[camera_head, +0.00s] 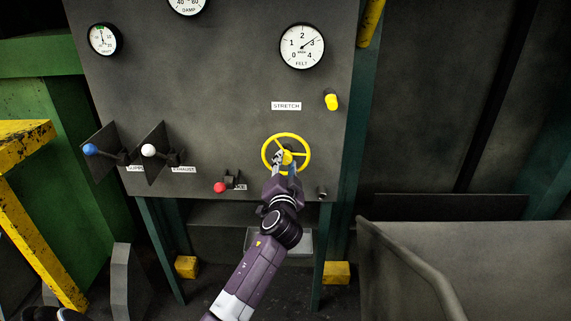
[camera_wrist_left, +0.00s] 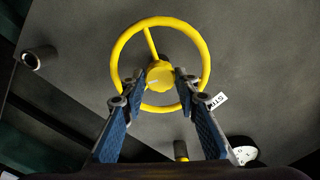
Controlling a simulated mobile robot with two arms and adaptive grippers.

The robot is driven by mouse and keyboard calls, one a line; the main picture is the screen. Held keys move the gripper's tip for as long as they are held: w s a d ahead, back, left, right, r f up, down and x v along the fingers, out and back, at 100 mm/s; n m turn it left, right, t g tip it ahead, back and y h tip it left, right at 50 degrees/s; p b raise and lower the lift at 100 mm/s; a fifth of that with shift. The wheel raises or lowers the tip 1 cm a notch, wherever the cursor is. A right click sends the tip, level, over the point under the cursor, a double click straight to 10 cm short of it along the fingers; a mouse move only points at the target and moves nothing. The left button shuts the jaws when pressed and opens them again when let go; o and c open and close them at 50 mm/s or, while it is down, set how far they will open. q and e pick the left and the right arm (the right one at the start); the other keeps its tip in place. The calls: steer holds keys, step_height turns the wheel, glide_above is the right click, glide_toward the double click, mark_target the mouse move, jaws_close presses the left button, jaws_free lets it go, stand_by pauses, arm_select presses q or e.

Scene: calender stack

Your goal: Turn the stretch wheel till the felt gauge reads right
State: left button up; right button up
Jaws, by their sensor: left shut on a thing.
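The yellow stretch wheel (camera_head: 306,147) is on the dark panel under the STRETCH label (camera_head: 286,106). My left gripper (camera_head: 286,160) reaches up to it from below and is shut on its middle. In the left wrist view, the fingers of my left gripper (camera_wrist_left: 159,82) lie on either side of the yellow hub, inside the wheel's rim (camera_wrist_left: 118,50). The felt gauge (camera_head: 302,46) is above the wheel, and its needle points up and right, close to the 3.
A yellow knob (camera_head: 331,100) juts out above and right of the wheel. A red-knobbed lever (camera_head: 220,187) is to its left, with white (camera_head: 149,151) and blue (camera_head: 90,149) knobbed levers further left. A grey metal bin (camera_head: 470,260) stands at the lower right.

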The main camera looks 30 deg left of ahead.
arm_select(q)
jaws_close()
steer(key=shift+f+n, duration=0.1)
steer(key=shift+n, duration=0.2)
steer(key=n+b, duration=0.2)
steer(key=shift+f+b, duration=0.1)
steer(key=shift+b, duration=0.25)
steer(key=n+b, duration=0.1)
steer(key=n, duration=0.2)
steer(key=shift+b, duration=0.3)
steer(key=shift+n+b, duration=0.3)
steer(key=shift+n, duration=0.9)
